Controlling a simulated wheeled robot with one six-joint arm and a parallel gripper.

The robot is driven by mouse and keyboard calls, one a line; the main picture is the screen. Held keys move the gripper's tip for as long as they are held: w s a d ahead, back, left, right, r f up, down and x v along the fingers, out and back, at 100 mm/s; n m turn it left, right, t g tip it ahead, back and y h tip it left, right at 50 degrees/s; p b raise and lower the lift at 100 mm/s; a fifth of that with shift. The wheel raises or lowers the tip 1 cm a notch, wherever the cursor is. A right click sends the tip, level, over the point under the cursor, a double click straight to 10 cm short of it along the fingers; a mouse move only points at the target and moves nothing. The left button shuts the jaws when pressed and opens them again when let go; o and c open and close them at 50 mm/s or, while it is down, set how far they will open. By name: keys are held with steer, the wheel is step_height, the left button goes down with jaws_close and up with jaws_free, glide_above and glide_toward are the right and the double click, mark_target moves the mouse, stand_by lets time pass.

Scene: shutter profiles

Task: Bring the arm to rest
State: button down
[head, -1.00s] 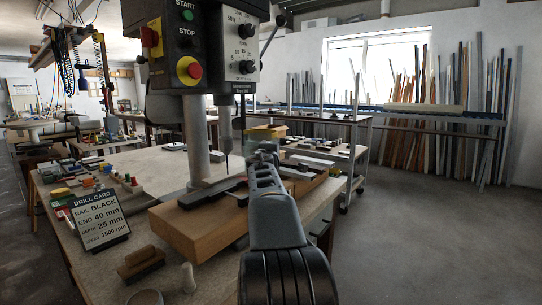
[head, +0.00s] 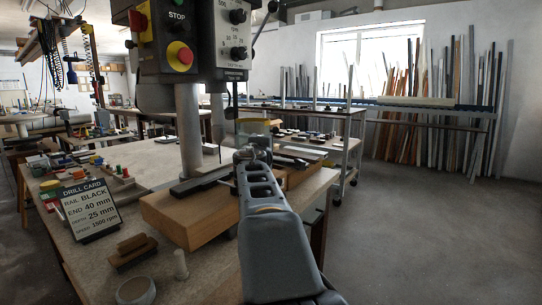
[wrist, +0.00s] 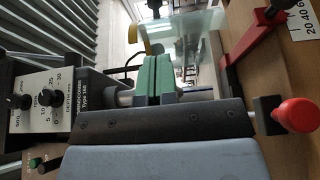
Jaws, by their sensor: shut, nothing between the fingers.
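My arm reaches forward from the bottom of the head view, its grey link rising toward the drill press. My gripper (head: 255,152) is at its far end, in front of the press's clear guard and small in that view. In the wrist view the green finger pads (wrist: 158,78) lie against each other with nothing between them. The drill press (head: 190,45) stands just behind and left of the gripper in the head view. Its control panel also shows at the left of the wrist view (wrist: 45,95).
A thick wooden block (head: 195,222) lies on the bench beside my arm. A drill card (head: 90,208), a brush-like wooden block (head: 132,252) and a round cup (head: 136,291) sit near the front. A red knob (wrist: 297,115) is close right of the gripper. Floor at right is clear.

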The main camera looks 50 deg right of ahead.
steer(key=shift+s+a, duration=0.65)
steer(key=shift+s, duration=0.35)
steer(key=shift+s+a, duration=0.6)
steer(key=shift+s, duration=0.4)
steer(key=w+a+f+m+g+y+p, duration=0.1)
steer(key=a+f+m+y+p, duration=0.1)
steer(key=a+y+p, duration=0.35)
steer(key=w+a+f+m+g+y+p, duration=0.1)
steer(key=a+f+m+y+p, duration=0.1)
steer(key=a+p, duration=0.65)
steer(key=s+a+f+m+g+y+p, duration=0.1)
steer(key=s+a+y+p, duration=0.3)
steer(key=a, duration=0.6)
steer(key=s+a+f+m+g+y+p, duration=0.1)
steer(key=s+a+f+y+p, duration=0.3)
steer(key=a, duration=0.5)
steer(key=shift+s+a+f+g+p, duration=0.25)
steer(key=shift+a+g+p, duration=0.15)
steer(key=shift+g, duration=0.4)
